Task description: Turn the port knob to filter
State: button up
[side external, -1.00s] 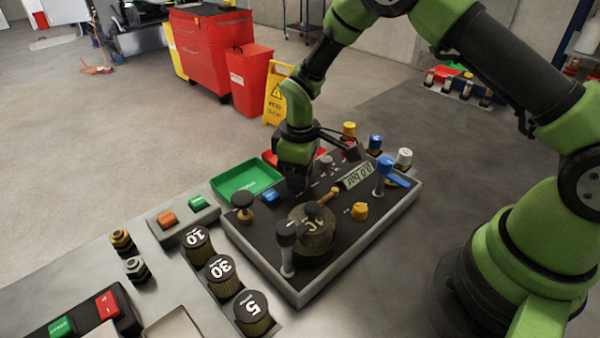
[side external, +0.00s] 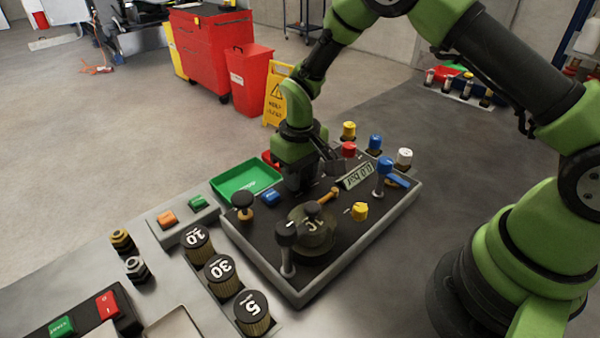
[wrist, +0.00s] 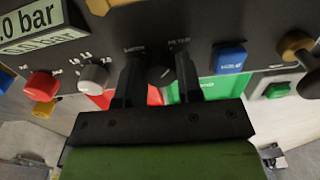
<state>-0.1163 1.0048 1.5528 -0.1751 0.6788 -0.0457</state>
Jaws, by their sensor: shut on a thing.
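My gripper (side external: 294,188) is low over the dark control panel (side external: 262,228), pointing down at its far edge. In the wrist view its two black fingers (wrist: 160,84) are shut on a small dark knob (wrist: 160,75), taken as the port knob. Small white labels sit above it on either side; the right one appears to read FILTER (wrist: 179,42). The knob's pointer direction cannot be made out. In the side view the fingers and wrist hide the knob.
A blue button (wrist: 229,58) and a grey knob (wrist: 93,76) flank the fingers. A red knob (wrist: 41,84) is farther left. A green tray (side external: 246,177) lies beyond the panel. A black-topped lever (side external: 287,236) and a large round dial (side external: 318,240) stand nearer the camera.

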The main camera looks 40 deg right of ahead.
dwell(0.3)
jog(key=o, duration=0.9)
jog(key=shift+o, duration=0.2)
jog(key=shift+r, duration=0.1)
notch_tip(320, 180, up, 10)
notch_tip(320, 180, up, 7)
jog(key=t, duration=0.2)
send_over(313, 191)
jog(key=s+r+m+t+y, duration=0.1)
jog(key=s+r+m+t, duration=0.1)
jog(key=s+r, duration=0.5)
jog(key=s+d+r+m+t+y, duration=0.1)
jog(key=s+r+t, duration=0.1)
jog(key=s, duration=0.9)
jog(key=shift+s+r+m+t, duration=0.15)
jog(key=shift+s+m+t, duration=0.25)
jog(key=shift+t, duration=0.2)
